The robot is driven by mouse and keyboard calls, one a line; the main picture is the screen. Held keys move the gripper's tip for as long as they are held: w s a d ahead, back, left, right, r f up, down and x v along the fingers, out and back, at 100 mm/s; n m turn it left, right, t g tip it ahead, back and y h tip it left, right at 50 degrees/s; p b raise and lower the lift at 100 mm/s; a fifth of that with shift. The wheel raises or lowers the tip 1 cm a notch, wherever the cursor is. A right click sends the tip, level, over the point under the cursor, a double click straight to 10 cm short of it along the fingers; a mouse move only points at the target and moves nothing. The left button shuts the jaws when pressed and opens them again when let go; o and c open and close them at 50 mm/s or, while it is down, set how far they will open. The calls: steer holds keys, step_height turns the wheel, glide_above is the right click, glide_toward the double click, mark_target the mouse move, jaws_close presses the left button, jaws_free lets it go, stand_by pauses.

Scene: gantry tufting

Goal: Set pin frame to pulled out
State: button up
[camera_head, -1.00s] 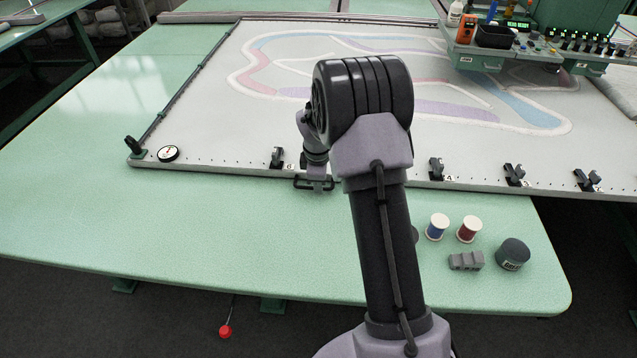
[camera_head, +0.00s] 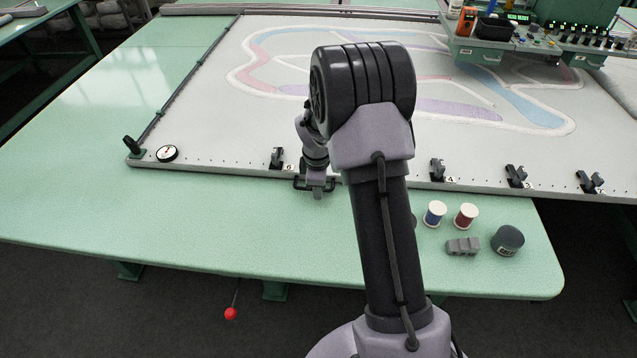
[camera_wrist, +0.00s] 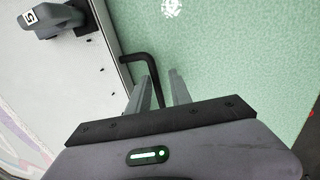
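The pin frame (camera_head: 220,171) is a large flat pale frame with a tufted pattern on its cloth, lying over the green table. A black bent handle (camera_head: 299,183) stands out from its front edge. My gripper (camera_head: 317,190) is at this handle, pointing down. In the wrist view the handle (camera_wrist: 137,57) runs from the frame's edge and its bar passes between the two fingers of my gripper (camera_wrist: 160,80). The fingers stand apart, with green showing between the bar and the right finger. The bar is close to the left finger; contact is unclear. The handle's far end is hidden.
A control console (camera_head: 500,52) is at the back right. A red knob (camera_head: 230,313) hangs below the front edge.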

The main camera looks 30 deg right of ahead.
steer(key=shift+o, duration=1)
steer(key=shift+r, duration=0.25)
step_height(320, 180, up, 17)
steer(key=s+a+p, duration=0.1)
steer(key=s+p, duration=0.1)
steer(key=p, duration=0.4)
steer(key=shift+s+a, duration=0.25)
steer(key=shift+a, duration=0.15)
steer(key=shift+f, duration=0.1)
